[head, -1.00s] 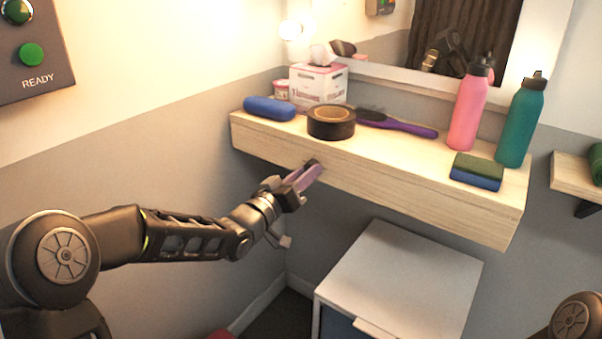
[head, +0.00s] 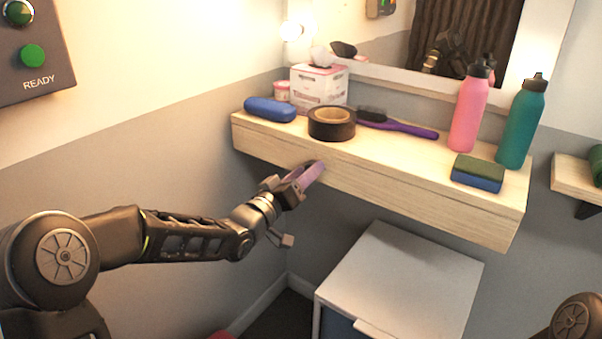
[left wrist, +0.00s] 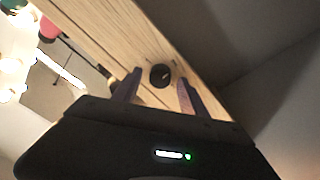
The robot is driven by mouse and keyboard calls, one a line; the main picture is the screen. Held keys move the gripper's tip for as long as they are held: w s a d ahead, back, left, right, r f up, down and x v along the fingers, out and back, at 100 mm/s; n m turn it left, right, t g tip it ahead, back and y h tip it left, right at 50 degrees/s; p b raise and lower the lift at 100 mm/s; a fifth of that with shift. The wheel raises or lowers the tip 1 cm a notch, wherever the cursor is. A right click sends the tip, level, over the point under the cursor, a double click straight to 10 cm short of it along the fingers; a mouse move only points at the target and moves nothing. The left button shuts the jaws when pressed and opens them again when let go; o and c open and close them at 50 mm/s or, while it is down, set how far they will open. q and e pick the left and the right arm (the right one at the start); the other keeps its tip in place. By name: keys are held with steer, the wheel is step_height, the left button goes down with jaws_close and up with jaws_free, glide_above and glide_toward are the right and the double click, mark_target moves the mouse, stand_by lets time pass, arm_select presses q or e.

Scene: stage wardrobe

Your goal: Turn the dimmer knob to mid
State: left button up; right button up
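The dimmer knob (left wrist: 160,74) is a small round black knob on the front face of the wooden shelf (head: 400,187). In the left wrist view it sits between the two purple fingers of my left gripper (left wrist: 160,79), with a gap on each side. The gripper is open and does not visibly touch the knob. My right gripper is out of view.
On the shelf stand a blue case (head: 270,109), tissue box (head: 318,87), tape roll (head: 331,124), purple brush (head: 400,126), pink bottle (head: 468,113), teal bottle (head: 520,122) and sponge (head: 477,172). A white cabinet (head: 400,280) is below. The space left of the shelf is clear.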

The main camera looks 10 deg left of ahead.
arm_select(q)
steer(key=shift+s+f, duration=0.1)
steer(key=v, duration=0.7)
steer(key=shift+s+a, duration=0.2)
steer(key=shift+s, duration=0.15)
